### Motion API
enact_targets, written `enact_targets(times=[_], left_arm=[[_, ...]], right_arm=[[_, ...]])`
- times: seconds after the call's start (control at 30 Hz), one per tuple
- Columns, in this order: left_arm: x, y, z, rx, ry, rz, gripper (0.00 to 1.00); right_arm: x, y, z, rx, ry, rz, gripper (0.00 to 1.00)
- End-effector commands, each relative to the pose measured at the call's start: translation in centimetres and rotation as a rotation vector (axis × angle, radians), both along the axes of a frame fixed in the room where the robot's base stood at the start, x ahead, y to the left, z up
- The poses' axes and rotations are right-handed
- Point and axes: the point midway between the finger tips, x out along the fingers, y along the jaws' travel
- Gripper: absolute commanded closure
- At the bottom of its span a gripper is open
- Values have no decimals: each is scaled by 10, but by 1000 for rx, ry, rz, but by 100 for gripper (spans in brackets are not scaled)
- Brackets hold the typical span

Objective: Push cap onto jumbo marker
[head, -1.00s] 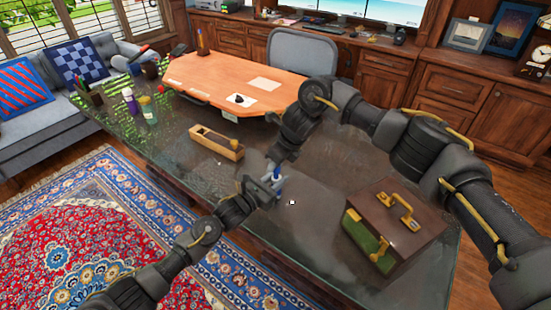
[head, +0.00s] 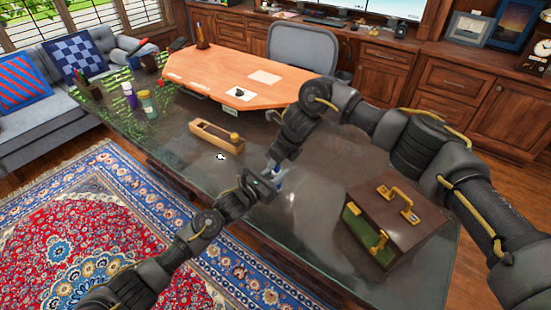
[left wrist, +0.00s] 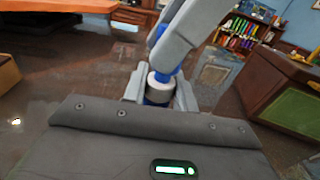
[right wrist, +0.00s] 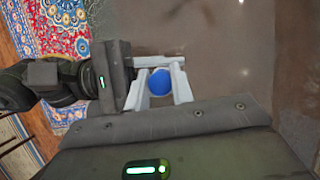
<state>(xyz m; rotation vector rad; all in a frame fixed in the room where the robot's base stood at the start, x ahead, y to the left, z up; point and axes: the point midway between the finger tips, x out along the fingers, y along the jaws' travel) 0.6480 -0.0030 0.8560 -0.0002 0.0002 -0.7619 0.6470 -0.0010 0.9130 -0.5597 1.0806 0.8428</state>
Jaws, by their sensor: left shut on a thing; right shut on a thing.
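In the head view my two grippers meet over the front of the glass desk, with the blue and white marker and its cap between them. My left gripper (head: 268,181) is shut on the lower part, apparently the marker (left wrist: 158,98), which shows blue with a white band above. My right gripper (head: 277,165) reaches in from above; its pale fingers (left wrist: 178,42) close on the blue upper part, apparently the cap (left wrist: 165,68). In the right wrist view a round blue end (right wrist: 159,82) sits between pale fingers. The two parts look in line; whether they are fully joined is hidden.
A wooden box (head: 216,138) lies behind the grippers. A brown case with brass handles (head: 400,225) stands to the right. Bottles (head: 147,105) and a pen holder stand at the far left. The glass desk (head: 300,215) is bare around the grippers.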

Motion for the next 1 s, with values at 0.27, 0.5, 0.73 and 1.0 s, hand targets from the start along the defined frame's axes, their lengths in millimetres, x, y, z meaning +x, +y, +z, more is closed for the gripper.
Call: enact_targets(times=[0.27,0.5,0.73,1.0], left_arm=[[0,0,0,0,0,0,100],[0,0,0,0,0,0,100],[0,0,0,0,0,0,100],[0,0,0,0,0,0,100]], right_arm=[[0,0,0,0,0,0,98],[0,0,-4,0,0,0,98],[0,0,-9,1,-1,-1,98],[0,0,-13,1,-2,-2,71]])
